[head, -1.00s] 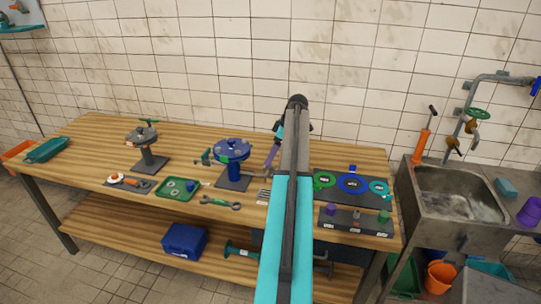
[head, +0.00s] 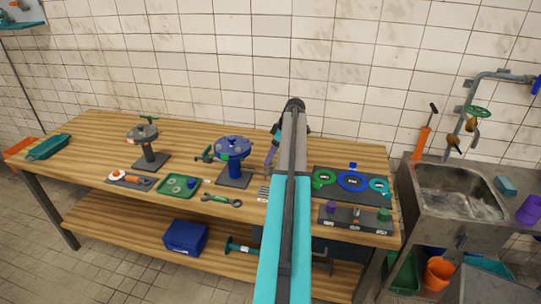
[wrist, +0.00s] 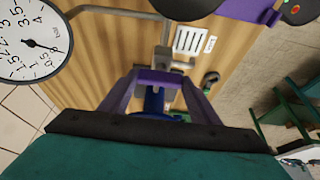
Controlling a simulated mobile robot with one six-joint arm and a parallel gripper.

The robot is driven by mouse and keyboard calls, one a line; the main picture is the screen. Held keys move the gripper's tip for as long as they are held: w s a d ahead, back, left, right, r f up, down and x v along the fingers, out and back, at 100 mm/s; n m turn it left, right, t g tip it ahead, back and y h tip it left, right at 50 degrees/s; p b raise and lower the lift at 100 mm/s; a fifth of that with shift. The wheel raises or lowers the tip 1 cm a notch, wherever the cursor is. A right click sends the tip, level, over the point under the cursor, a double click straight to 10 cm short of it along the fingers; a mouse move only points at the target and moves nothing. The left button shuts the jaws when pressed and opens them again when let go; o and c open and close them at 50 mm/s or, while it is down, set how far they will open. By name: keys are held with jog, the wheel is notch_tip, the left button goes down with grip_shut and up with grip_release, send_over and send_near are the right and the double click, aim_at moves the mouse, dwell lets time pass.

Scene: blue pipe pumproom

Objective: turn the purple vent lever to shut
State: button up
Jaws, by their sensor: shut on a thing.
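The blue pump body (head: 234,165) stands on a dark base plate on the bench, just left of my arm in the head view. A purple piece (head: 270,156) shows between the pump and my arm; I cannot tell there whether it is the lever or my finger. In the wrist view, my gripper (wrist: 159,78) has two purple fingers closing on a purple bar, apparently the vent lever (wrist: 157,75). Blue pump parts (wrist: 153,101) show behind it. My arm hides part of the pump's right side, and the lever's exact angle is unclear.
A grey valve stand (head: 150,155), a green tray (head: 178,187) and a wrench (head: 221,200) are to the left. A dark board with coloured rings (head: 352,183) and a sink (head: 460,190) are to the right. A white dial gauge (wrist: 32,42) is close in the wrist view.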

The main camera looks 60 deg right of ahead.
jog(key=shift+a+f+m+b, duration=0.1)
jog(key=shift+m+b, duration=0.3)
jog(key=shift+b, duration=0.15)
jog(key=shift+m+b, duration=0.3)
jog(key=m+h+b, duration=0.1)
jog(key=m+b, duration=0.1)
jog(key=shift+a+f+m+h, duration=0.1)
jog(key=shift+a+m+h, duration=0.05)
jog(key=shift+m+h, duration=0.2)
jog(key=m+h+b, duration=0.1)
jog(key=m+b, duration=0.1)
jog(key=m, duration=0.2)
jog(key=shift+a, duration=0.1)
jog(key=m+h+b, duration=0.1)
jog(key=m, duration=0.1)
jog(key=m+g+h, duration=0.1)
jog(key=m, duration=0.1)
jog(key=shift+w+m+b, duration=0.1)
jog(key=shift+m+b, duration=0.25)
jog(key=shift+w+a+r+m+g+h+b, duration=0.1)
jog(key=shift+m+g+h+b, duration=0.3)
jog(key=shift+m, duration=0.9)
jog(key=shift+r+m+g+h+b, duration=0.1)
jog(key=shift+m+g, duration=0.5)
jog(key=shift+m, duration=0.7)
